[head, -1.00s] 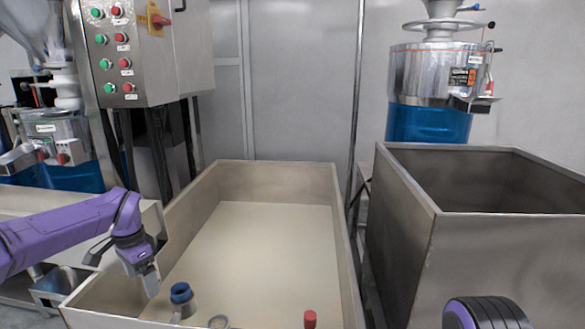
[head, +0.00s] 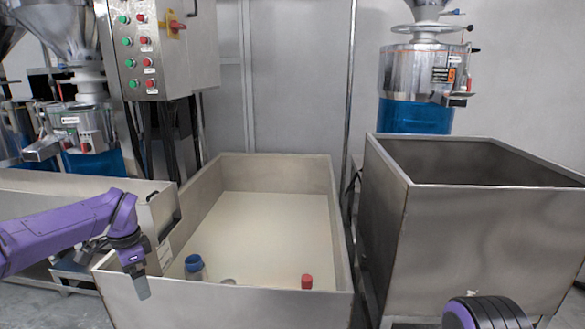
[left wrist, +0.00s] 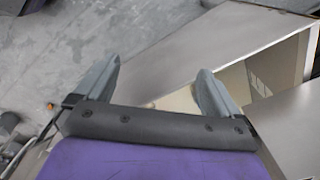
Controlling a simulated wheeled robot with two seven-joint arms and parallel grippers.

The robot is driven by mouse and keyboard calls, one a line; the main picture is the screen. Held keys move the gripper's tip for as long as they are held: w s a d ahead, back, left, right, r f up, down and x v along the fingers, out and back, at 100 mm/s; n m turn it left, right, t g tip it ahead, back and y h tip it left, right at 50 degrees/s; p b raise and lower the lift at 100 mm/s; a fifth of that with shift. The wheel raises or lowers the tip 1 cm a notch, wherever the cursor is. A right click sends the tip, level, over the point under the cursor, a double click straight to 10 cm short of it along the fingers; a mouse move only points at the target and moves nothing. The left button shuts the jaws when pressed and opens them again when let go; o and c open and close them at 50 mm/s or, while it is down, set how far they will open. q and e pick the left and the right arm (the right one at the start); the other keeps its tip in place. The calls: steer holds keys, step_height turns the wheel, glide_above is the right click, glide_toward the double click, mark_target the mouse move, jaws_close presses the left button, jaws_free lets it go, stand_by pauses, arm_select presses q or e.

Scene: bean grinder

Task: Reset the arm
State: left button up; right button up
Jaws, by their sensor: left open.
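My left arm is purple and comes in from the left in the head view. Its gripper (head: 140,283) hangs pointing down at the near left corner of the beige bin (head: 230,305), outside or just over its wall; I cannot tell which. In the left wrist view the two grey fingers (left wrist: 152,90) stand apart with nothing between them, above the grey floor and a bin edge. My right gripper does not show; only a purple and black part of my own body shows at the lower right.
In the beige bin lie a blue-capped container (head: 194,268) and a red-capped item (head: 307,282). A deep metal bin (head: 480,245) stands at right. A control box (head: 150,50) with red and green buttons and grinders (head: 88,130) stand behind. Grey floor shows at lower left.

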arm_select(q)
steer(key=s+d+f+n+t+y+b, duration=0.25)
steer(key=s+f+n+y, duration=0.2)
steer(key=f+n, duration=1)
steer(key=s+d+f+n+t+y+b, duration=0.2)
steer(key=s+f+n+t+y, duration=0.3)
steer(key=f+n, duration=0.95)
steer(key=s+d+f+m+g+h+b, duration=0.15)
steer(key=s+f+m, duration=0.25)
steer(key=s, duration=0.6)
steer(key=s+d+f+m+g+h+b, duration=0.1)
steer(key=s+f+m+g+h+b, duration=0.25)
steer(key=s, duration=0.65)
steer(key=s+d+f+m+t+h, duration=0.1)
steer(key=s+f+m+h, duration=0.1)
steer(key=s+f+m, duration=0.6)
step_height(320, 180, up, 33)
steer(key=s+n+p, duration=0.1)
steer(key=n+p, duration=0.1)
steer(key=p, duration=2.6)
steer(key=shift+s+a+f+n+p, duration=0.15)
steer(key=shift+s+n+p, duration=0.1)
steer(key=shift+n+p, duration=0.15)
steer(key=shift+g+y, duration=0.25)
steer(key=shift+c, duration=0.3)
